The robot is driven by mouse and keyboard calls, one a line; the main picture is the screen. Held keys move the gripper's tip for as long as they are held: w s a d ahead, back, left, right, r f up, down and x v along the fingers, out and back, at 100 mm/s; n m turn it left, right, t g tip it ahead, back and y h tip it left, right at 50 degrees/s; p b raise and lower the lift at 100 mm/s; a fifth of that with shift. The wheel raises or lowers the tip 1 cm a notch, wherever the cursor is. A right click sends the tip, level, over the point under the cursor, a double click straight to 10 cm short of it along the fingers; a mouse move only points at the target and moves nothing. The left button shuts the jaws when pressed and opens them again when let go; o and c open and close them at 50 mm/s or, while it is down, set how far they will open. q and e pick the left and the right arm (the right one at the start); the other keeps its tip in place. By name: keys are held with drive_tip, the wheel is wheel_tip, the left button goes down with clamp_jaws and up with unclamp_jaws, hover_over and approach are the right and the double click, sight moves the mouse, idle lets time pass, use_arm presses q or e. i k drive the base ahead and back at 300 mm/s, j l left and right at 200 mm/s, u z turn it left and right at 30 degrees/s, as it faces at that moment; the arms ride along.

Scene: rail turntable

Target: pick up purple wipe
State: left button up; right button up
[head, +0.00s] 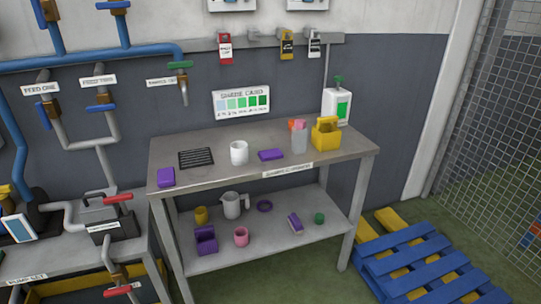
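Several purple things are in the head view, and I cannot tell for sure which is the wipe. A flat purple block (165,177) lies at the left front corner of the steel bench top (216,164). Another flat purple piece (270,155) lies near the middle of the bench top, right of a white cup (239,153). A purple and pale block (295,223) rests on the lower shelf (270,241). Neither of my grippers is in view.
A yellow caddy (326,134), a clear container (299,139) and a white dispenser bottle (336,106) stand at the bench's right. A black grate (196,157) lies at left. The lower shelf holds a jug (232,205) and cups. A blue pallet (415,262) lies on the floor at right.

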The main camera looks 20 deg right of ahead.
sight(265, 156)
drive_tip(key=i+l+u, duration=0.1)
drive_tip(key=l, duration=0.25)
drive_tip(key=i+l+u, duration=0.1)
drive_tip(key=i+l, duration=0.15)
drive_tip(key=i+l+u, duration=0.1)
drive_tip(key=l, duration=0.35)
drive_tip(key=i, duration=0.05)
